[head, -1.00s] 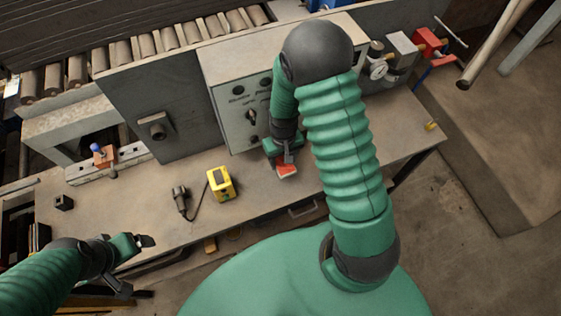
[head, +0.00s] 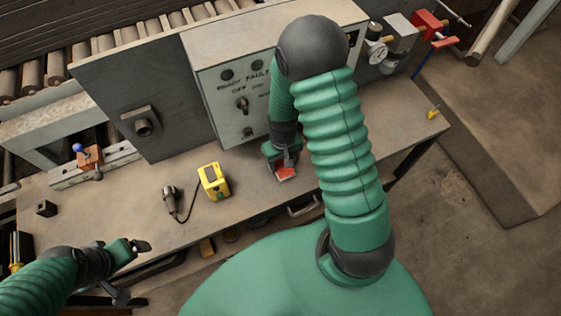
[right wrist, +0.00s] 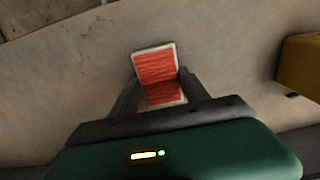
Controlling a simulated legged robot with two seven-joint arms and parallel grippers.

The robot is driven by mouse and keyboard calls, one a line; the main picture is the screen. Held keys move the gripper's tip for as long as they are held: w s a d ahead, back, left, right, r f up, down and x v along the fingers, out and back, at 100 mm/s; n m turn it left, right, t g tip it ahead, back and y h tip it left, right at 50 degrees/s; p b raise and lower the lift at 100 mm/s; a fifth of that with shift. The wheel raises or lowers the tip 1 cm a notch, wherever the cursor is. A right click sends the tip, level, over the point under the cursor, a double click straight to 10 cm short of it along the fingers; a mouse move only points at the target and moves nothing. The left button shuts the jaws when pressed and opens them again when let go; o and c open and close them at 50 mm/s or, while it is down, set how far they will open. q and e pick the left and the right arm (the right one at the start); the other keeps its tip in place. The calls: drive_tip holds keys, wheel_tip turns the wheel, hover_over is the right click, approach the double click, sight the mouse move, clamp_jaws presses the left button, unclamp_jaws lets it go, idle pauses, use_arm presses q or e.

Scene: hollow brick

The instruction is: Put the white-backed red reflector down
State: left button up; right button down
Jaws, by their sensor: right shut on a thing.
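The red reflector (head: 286,173) with a pale edge is at my right gripper (head: 284,160), low over the bench in front of the grey control box. In the right wrist view the reflector (right wrist: 160,73) shows its red ribbed face and a white rim, between the two fingers of my right gripper (right wrist: 158,88), which is shut on it. I cannot tell whether its lower side touches the bench. My left gripper (head: 142,246) is at the lower left by the bench's front edge, away from the reflector; its jaw opening is too small to make out.
A yellow device (head: 213,181) with a black corded plug (head: 170,194) lies left of my right gripper; it also shows in the right wrist view (right wrist: 300,62). The grey control box (head: 232,88) stands behind. A small yellow item (head: 433,113) lies at the bench's right end.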

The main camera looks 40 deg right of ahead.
drive_tip(key=c, duration=0.8)
unclamp_jaws()
drive_tip(key=shift+d, duration=0.2)
drive_tip(key=shift+o, duration=1.4)
drive_tip(key=shift+d+f, duration=0.15)
drive_tip(key=shift+a, duration=0.25)
drive_tip(key=shift+s+d, duration=0.1)
drive_tip(key=shift+d, duration=0.05)
